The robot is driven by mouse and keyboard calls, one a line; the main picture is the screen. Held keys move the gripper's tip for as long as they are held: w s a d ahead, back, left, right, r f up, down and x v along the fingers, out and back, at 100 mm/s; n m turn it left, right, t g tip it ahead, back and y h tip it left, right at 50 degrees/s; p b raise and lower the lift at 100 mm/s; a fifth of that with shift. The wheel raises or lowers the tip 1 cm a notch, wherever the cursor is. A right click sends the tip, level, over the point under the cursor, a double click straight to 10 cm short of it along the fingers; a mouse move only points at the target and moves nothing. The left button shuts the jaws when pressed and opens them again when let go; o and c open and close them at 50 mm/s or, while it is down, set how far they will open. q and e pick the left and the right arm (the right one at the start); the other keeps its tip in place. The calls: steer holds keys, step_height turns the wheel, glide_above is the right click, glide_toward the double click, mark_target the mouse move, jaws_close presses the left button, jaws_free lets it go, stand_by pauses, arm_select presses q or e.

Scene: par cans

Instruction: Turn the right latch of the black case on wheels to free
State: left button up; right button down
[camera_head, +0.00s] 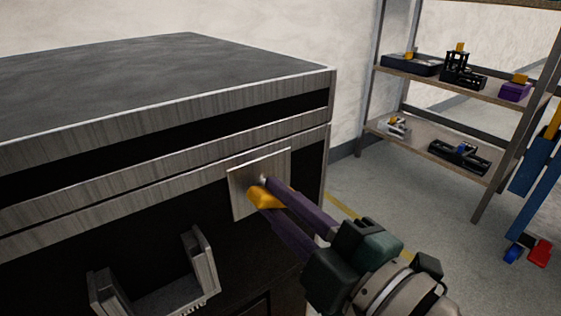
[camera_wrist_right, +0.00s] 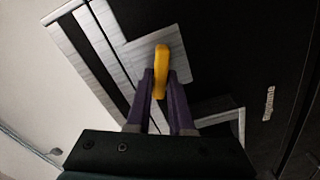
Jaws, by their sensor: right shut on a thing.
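The black case (camera_head: 120,240) fills the left of the head view, with grey metal edge bands along its top. A square metal latch plate (camera_head: 241,200) sits on its front face near the right corner. The yellow right latch (camera_head: 263,198) stands out from this plate and also shows in the wrist view (camera_wrist_right: 161,62). My right gripper (camera_head: 272,199) has its two purple fingers shut on the yellow latch, one on each side. The fingers hide part of the latch and plate. My left gripper is not in view.
A metal handle bracket (camera_head: 204,262) sticks out of the case front at lower left. A shelf rack (camera_head: 425,82) with several small items stands at the back right. Blue and red objects (camera_head: 538,252) lie at the far right. Open floor (camera_head: 365,190) lies right of the case.

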steer(key=n, duration=0.3)
steer(key=shift+f+n+b, duration=0.15)
steer(key=shift+n+b, duration=0.2)
steer(key=shift+n, duration=0.65)
steer(key=c, duration=0.8)
jaws_free()
